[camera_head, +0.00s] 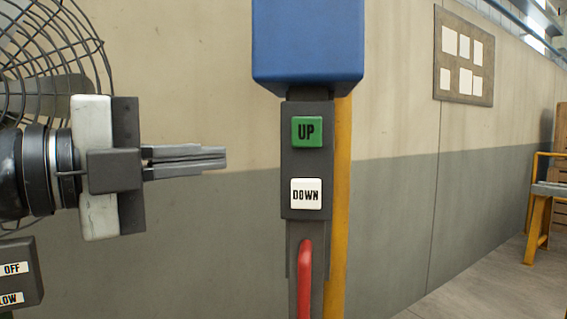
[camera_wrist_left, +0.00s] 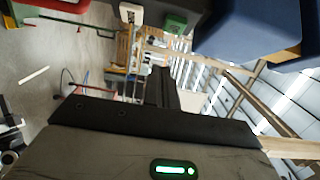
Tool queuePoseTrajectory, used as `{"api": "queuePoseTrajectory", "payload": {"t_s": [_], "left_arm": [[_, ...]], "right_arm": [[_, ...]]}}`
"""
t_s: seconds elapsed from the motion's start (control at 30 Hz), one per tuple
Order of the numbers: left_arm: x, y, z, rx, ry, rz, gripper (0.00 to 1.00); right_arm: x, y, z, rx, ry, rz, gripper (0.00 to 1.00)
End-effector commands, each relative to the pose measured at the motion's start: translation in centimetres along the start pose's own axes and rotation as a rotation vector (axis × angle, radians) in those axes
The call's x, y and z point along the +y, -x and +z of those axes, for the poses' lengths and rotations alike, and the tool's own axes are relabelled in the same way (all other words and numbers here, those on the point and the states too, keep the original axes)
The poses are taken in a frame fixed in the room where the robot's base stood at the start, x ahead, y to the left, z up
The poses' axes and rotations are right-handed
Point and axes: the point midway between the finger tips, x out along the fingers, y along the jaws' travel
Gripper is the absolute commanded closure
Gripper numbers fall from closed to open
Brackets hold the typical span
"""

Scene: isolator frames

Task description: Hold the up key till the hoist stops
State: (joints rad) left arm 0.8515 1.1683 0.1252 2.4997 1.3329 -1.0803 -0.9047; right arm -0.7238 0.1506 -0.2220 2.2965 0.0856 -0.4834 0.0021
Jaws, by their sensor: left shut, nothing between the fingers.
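The green UP key (camera_head: 308,132) is on the dark control box (camera_head: 291,165), above the white DOWN key (camera_head: 306,194). My left gripper (camera_head: 225,157) comes in from the left, level with the gap between the two keys. It is shut and empty, and in the picture its tips are apart from the box, to its left. In the left wrist view the green UP key (camera_wrist_left: 175,23) and the white DOWN key (camera_wrist_left: 131,14) show at the top, beyond the fingers (camera_wrist_left: 158,72). My right gripper is not in view.
A blue housing (camera_head: 308,42) sits above the control box, with a yellow post (camera_head: 341,200) behind and a red handle (camera_head: 304,275) below. A wire fan guard (camera_head: 88,40) and an OFF/LOW panel (camera_head: 20,270) are at the left.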

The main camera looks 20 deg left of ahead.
Motion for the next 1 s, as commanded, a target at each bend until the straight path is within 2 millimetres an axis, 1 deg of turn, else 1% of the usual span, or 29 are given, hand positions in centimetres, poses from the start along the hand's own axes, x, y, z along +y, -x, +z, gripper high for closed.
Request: {"api": "queuePoseTrajectory", "payload": {"t_s": [0.07, 0.3, 0.47, 0.57, 0.77, 0.83, 0.97, 1.0], "left_arm": [[-0.1, 0.3, -0.2, 0.000, -0.017, 0.000, 1.00], [-0.2, 0.2, -0.2, 0.000, -0.014, 0.000, 1.00], [-0.4, -0.4, -0.1, 0.002, -0.010, 0.000, 1.00], [-0.6, -1.5, -0.1, 0.003, -0.008, 0.000, 1.00], [-1.0, -5.4, -0.3, 0.006, -0.005, 0.004, 1.00], [-1.1, -6.1, -0.1, 0.004, -0.004, 0.005, 1.00], [-1.0, -7.5, -0.3, 0.004, -0.005, 0.004, 1.00], [-0.7, -8.4, -0.2, 0.006, -0.002, -0.001, 1.00]], "right_arm": [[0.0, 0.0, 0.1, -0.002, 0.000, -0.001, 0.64], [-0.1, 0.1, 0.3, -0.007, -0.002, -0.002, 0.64], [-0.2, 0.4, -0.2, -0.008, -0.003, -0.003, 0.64], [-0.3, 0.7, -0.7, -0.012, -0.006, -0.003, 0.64], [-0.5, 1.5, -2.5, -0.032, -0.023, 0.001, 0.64], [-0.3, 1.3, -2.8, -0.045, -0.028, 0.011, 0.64], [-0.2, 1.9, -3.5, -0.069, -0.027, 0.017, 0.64], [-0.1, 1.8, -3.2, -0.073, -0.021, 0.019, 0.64]]}}
